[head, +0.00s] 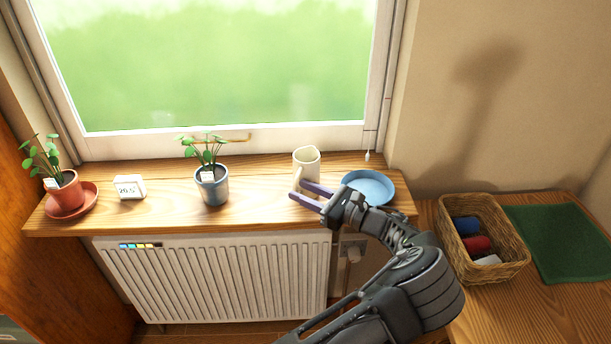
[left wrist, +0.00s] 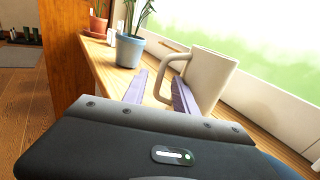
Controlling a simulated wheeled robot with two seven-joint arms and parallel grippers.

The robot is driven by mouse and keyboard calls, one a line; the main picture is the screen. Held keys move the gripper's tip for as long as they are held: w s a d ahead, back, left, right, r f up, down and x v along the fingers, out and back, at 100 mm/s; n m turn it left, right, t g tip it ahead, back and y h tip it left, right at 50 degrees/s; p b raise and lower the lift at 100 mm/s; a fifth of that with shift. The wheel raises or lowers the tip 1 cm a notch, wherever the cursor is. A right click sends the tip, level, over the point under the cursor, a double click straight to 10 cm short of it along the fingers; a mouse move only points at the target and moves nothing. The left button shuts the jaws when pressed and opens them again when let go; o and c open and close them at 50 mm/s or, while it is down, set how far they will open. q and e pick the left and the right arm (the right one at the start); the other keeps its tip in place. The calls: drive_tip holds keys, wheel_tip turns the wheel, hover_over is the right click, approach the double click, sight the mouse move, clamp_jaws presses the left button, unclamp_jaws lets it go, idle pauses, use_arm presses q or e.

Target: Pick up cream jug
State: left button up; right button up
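The cream jug (head: 307,161) stands upright on the wooden windowsill, its handle toward the front. My left gripper (head: 299,190) is open just in front of the jug, with its two purple fingers spread. In the left wrist view the jug (left wrist: 212,80) stands close ahead on the right. There its handle reaches into the space between the fingertips of my left gripper (left wrist: 160,80), one finger on each side. I cannot tell whether either finger touches the handle or the jug. My right gripper is not in view.
A blue plate (head: 369,187) lies right of the jug, close to my left wrist. A blue-grey potted plant (head: 212,188), a small white display (head: 129,188) and a terracotta pot (head: 67,193) stand leftward. A radiator (head: 215,277) is below; a wicker basket (head: 486,240) is at right.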

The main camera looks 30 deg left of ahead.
use_arm(q)
drive_tip(key=shift+a, duration=1.25)
drive_tip(key=shift+c, duration=0.2)
clamp_jaws()
drive_tip(key=shift+r, duration=0.1)
idle(0.5)
